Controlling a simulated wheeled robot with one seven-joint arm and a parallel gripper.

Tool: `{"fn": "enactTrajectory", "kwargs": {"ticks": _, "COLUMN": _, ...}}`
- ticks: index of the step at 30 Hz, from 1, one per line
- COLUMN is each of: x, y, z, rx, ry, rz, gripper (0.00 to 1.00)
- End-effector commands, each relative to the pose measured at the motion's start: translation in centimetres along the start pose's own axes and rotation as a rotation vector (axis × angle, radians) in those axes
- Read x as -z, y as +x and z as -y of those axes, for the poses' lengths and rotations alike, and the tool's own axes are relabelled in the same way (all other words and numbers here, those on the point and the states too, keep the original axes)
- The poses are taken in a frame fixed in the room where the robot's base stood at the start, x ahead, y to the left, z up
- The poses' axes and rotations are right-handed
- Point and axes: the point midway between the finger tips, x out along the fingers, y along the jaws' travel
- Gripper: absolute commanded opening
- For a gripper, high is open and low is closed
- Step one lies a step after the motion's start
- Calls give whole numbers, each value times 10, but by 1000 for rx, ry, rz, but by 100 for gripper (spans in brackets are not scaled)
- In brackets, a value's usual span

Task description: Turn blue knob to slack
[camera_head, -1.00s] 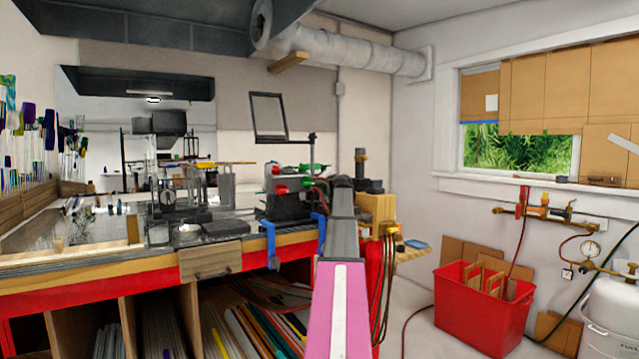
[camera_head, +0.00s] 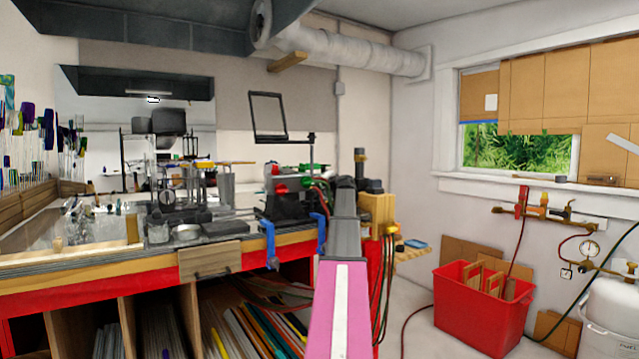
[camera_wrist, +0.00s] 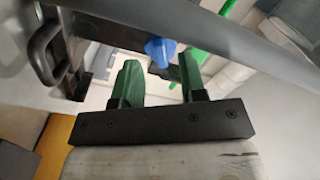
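The blue knob (camera_wrist: 161,50) shows in the wrist view, near a grey metal bar that crosses the picture. My gripper (camera_wrist: 159,62) has two green fingers set well apart, so it is open. The knob shows at the tips, in the gap between the fingers. Nothing is clamped. I cannot tell whether either finger touches the knob. In the head view my pink and grey arm reaches to the right end of the bench, by the burner (camera_head: 285,205). There I cannot make out the blue knob or the fingers clearly.
Blue clamps (camera_head: 271,246) hang on the bench's front edge. A wooden block (camera_head: 379,210) stands right of my arm, with cables and hoses below. A red bin (camera_head: 480,312) is on the floor at the right. A black bracket (camera_wrist: 65,50) is left of the fingers.

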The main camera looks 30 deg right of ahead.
Motion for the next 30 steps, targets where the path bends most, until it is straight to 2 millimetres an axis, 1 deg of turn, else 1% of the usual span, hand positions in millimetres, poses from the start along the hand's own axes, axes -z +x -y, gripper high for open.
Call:
{"fn": "enactTrajectory", "kwargs": {"ticks": 1, "x": -2, "y": -10, "z": 0, "rx": 0, "ry": 0, "rz": -1, "gripper": 38}}
{"fn": "enactTrajectory", "kwargs": {"ticks": 9, "x": -2, "y": -61, "z": 0, "rx": 0, "ry": 0, "rz": -1, "gripper": 38}}
{"fn": "enactTrajectory", "kwargs": {"ticks": 13, "x": -1, "y": -81, "z": 0, "rx": 0, "ry": 0, "rz": -1, "gripper": 38}}
{"fn": "enactTrajectory", "kwargs": {"ticks": 15, "x": -1, "y": -86, "z": 0, "rx": 0, "ry": 0, "rz": -1, "gripper": 38}}
{"fn": "enactTrajectory", "kwargs": {"ticks": 18, "x": -1, "y": -90, "z": 0, "rx": 1, "ry": 0, "rz": 1, "gripper": 38}}
{"fn": "enactTrajectory", "kwargs": {"ticks": 26, "x": 0, "y": -89, "z": 0, "rx": 0, "ry": 0, "rz": 1, "gripper": 38}}
{"fn": "enactTrajectory", "kwargs": {"ticks": 30, "x": 5, "y": -88, "z": 0, "rx": 1, "ry": -1, "rz": 1, "gripper": 38}}
